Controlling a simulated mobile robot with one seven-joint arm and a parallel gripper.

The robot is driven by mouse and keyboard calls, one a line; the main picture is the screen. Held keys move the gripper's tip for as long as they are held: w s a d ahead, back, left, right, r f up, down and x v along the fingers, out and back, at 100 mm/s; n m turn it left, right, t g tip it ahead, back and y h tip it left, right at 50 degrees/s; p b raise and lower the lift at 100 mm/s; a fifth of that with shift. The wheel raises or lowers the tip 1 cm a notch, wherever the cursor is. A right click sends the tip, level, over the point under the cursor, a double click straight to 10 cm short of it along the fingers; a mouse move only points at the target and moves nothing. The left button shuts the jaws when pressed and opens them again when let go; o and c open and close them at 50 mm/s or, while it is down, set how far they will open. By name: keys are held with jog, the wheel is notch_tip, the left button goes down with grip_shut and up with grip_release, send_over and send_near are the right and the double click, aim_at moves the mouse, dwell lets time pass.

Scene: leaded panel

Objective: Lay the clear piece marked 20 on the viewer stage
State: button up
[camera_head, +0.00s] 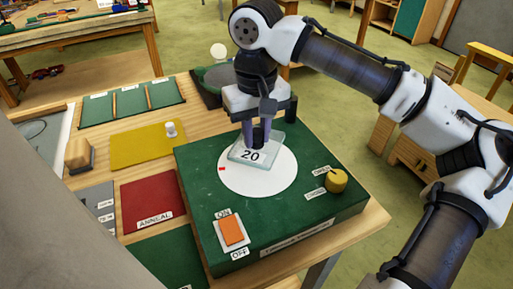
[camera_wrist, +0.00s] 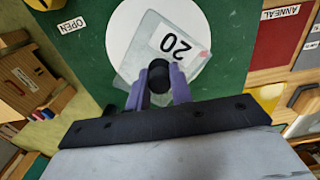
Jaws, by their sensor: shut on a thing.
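The clear piece marked 20 (camera_head: 268,148) is a pale, see-through plate with a white number label. It is over the round white stage (camera_head: 262,184) on top of the green viewer box (camera_head: 200,187), toward the stage's far edge. The piece also shows in the wrist view (camera_wrist: 186,57), partly beyond the white disc's rim. My gripper (camera_head: 258,136) is above the piece, its purple fingers shut on a short black knob (camera_wrist: 158,76) at the plate. I cannot tell whether the plate touches the stage or hangs just above it.
The viewer box has a yellow dial (camera_head: 336,180) at right and an orange ON/OFF switch (camera_head: 231,231) in front. Left of it are a red ANNEAL mat (camera_head: 152,200), a yellow mat (camera_head: 140,148) with a small white item, and a green tray (camera_head: 132,101).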

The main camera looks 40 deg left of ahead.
aim_at(257, 144)
jog(key=shift+f, duration=2.4)
jog(key=shift+f, duration=0.1)
jog(key=o, duration=0.8)
jog(key=shift+o, duration=0.2)
notch_tip(257, 144, up, 12)
jog(key=shift+r+b, duration=0.15)
jog(key=shift+b, duration=0.35)
